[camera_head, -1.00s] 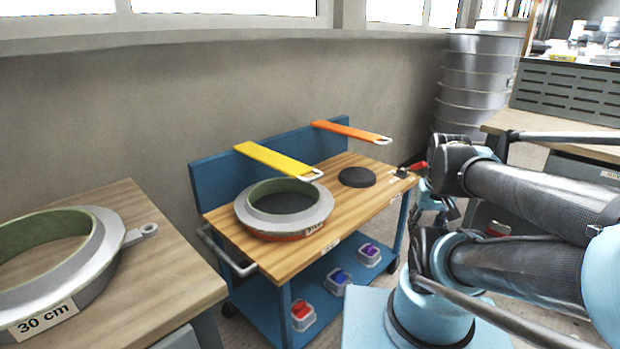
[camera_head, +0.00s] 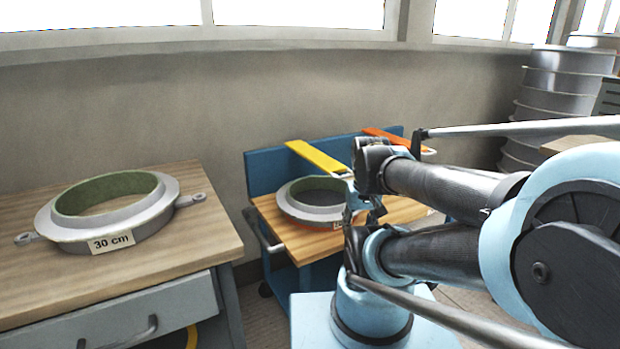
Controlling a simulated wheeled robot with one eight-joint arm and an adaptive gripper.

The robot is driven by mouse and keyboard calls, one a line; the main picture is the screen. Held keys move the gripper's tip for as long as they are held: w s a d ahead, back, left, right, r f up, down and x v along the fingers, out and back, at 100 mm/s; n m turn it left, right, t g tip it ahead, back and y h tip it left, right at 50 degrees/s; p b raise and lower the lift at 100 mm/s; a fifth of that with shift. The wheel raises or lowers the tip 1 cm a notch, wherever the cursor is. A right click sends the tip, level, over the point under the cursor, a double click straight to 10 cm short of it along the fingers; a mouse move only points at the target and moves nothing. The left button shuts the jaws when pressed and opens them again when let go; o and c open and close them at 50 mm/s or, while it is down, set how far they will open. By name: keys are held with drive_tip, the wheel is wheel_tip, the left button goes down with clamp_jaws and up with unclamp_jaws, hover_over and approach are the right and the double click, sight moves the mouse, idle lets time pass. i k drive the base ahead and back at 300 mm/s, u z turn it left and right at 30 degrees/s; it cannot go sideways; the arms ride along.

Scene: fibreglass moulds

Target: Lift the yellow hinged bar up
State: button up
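The yellow bar (camera_head: 316,155) extends forward from the blue back panel (camera_head: 262,170) of a small cart, above the wooden top. It lies roughly level, and its near end passes close to my arm in the picture. A grey ring mould (camera_head: 318,210) sits on the cart top below it. My gripper (camera_head: 362,208) is small and partly hidden by my arm links, in front of the cart's right half. I cannot tell whether its fingers are open or shut. I see no contact between it and the yellow bar.
An orange bar (camera_head: 385,136) is on the same panel, partly behind my arm. A wooden table (camera_head: 205,237) at left holds a ring mould (camera_head: 150,222) labelled 30 cm. Grey stacked drums (camera_head: 560,90) stand at far right. A narrow floor gap separates table and cart.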

sight(329, 165)
drive_tip(key=z, duration=0.75)
drive_tip(key=k, duration=1.9)
drive_tip(key=u, duration=0.4)
drive_tip(key=i, duration=1)
